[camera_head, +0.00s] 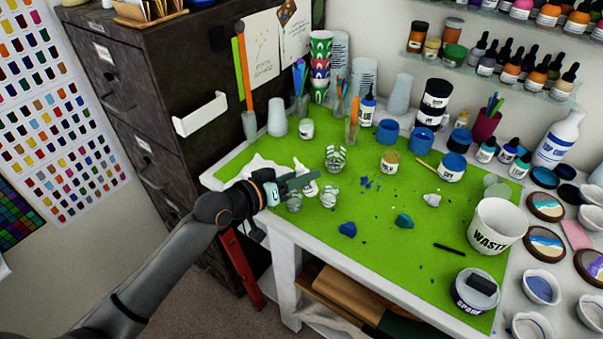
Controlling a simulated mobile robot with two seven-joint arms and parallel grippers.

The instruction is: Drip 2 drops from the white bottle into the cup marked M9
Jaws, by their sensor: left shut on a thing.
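My left gripper (302,181) reaches in from the left over the near-left part of the green mat (375,255). It is shut on a small white bottle (311,187), which is partly hidden behind the fingers. The bottle's pale nozzle shows just above the fingers, pointing up and to the left. Small clear cups stand close by: one (294,203) below the gripper, one (329,198) just right of it, and one with dark marks (335,159) farther back. I cannot read M9 on any of them. My right gripper is not in view.
A WASTE tub (494,226) stands at the right.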

